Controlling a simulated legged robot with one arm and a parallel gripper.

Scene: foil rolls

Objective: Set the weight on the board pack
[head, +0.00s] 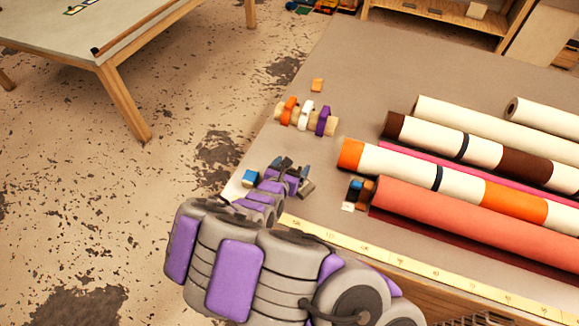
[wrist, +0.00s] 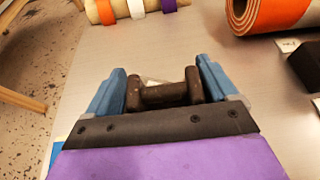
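A dark brown, dumbbell-shaped weight (wrist: 167,95) lies between the blue fingertips of my gripper (wrist: 163,80) in the wrist view. Its ends are close to both fingers; I cannot tell whether they press on it. The black palm edge is just below it in the picture. In the head view my gripper (head: 288,168) is low over the table's left edge. I cannot surely identify the board pack. A pale piece with orange, white and purple bands (head: 312,120) lies beyond my gripper; it also shows at the top of the wrist view (wrist: 105,11).
Long rolls, including a coral one (head: 460,228), fill the right of the table (head: 350,75). A yellow ruler strip (head: 400,266) runs along the front edge.

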